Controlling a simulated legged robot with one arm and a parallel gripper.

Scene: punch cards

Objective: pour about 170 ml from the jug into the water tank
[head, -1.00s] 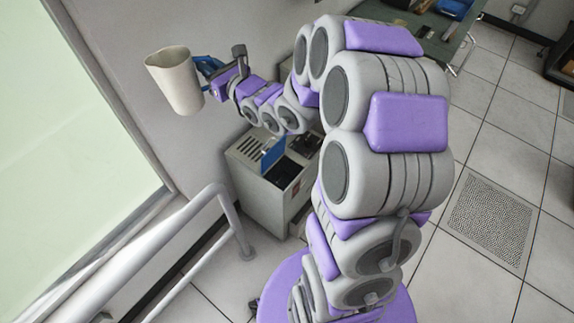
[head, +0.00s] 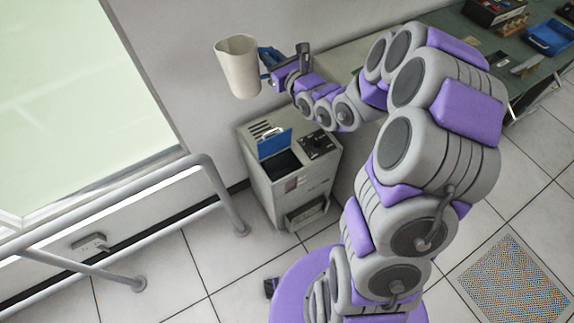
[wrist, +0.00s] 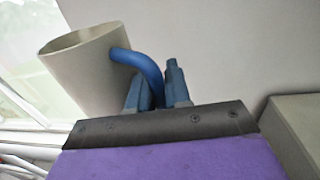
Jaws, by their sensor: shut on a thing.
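The cream jug (head: 238,68) is held up in the air at the end of my arm, near upright, in the head view. It also shows in the wrist view (wrist: 92,72), with its blue handle (wrist: 143,66) between my fingers. My gripper (head: 272,66) is shut on that handle. The grey machine with a raised blue lid (head: 275,143) stands on the floor below the jug. A dark opening (head: 283,164) shows in its top beside the lid; this looks like the water tank. The liquid inside the jug cannot be seen.
A metal railing (head: 215,185) runs to the left of the machine, in front of a pale glazed panel (head: 80,110). A green table (head: 460,50) with trays and tools is at the upper right. A wall rises behind the jug.

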